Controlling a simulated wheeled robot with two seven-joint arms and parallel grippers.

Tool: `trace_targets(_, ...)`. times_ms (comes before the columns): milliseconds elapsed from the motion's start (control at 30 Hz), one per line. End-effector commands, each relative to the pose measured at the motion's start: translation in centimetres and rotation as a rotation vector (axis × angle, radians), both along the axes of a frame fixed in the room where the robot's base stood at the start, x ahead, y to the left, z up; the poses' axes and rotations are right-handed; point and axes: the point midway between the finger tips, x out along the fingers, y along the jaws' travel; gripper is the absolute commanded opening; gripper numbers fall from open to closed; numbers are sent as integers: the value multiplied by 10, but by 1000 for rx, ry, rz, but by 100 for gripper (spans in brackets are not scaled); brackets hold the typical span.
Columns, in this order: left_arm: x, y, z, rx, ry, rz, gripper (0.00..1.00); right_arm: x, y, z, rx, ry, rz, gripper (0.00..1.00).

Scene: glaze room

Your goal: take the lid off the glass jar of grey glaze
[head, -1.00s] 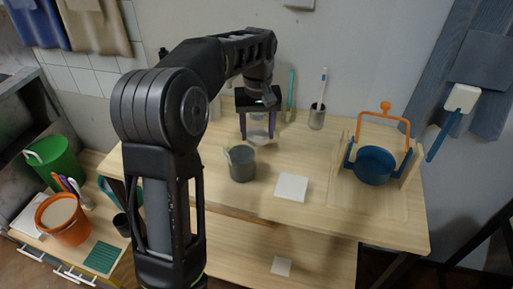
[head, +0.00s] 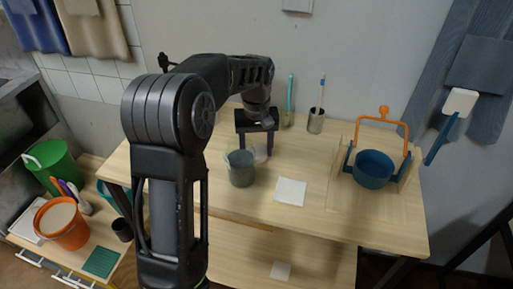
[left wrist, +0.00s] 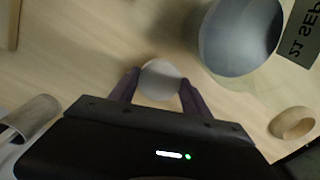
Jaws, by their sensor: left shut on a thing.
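The glass jar of grey glaze (head: 241,172) stands upright on the wooden table, its top uncovered and grey glaze showing. It also shows at upper right in the left wrist view (left wrist: 240,38). My left gripper (head: 257,152) is just behind and right of the jar, pointing down. Its two purple fingers are shut on the lid (head: 261,154), a clear piece beside the jar. In the left wrist view a pale round part (left wrist: 160,80) sits between the fingertips. I cannot tell whether the lid touches the table. My right gripper is not in view.
A white tile (head: 290,191) lies right of the jar. A blue bowl (head: 373,170) is at right. A wooden ring (left wrist: 292,122) and a "21 SEP" label (left wrist: 302,35) are near the jar. The table's front is clear.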

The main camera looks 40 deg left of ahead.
Motion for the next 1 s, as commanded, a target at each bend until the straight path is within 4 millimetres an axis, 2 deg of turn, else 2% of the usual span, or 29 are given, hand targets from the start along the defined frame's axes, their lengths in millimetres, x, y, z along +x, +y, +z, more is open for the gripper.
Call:
trace_targets(133, 0, 0, -4, 0, 0, 0, 7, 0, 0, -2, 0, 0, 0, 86)
trace_targets(167, 0, 0, -3, 0, 0, 0, 58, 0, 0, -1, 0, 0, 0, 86)
trace_targets(400, 0, 0, -3, 0, 0, 0, 77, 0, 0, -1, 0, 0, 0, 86)
trace_targets(767, 0, 0, 3, 0, -1, 0, 77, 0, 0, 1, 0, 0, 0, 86)
trace_targets(867, 1, 0, 11, 0, -3, -1, 77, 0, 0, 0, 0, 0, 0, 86)
trace_targets(1000, 1, 0, 35, 0, -4, 0, 77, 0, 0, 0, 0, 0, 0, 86)
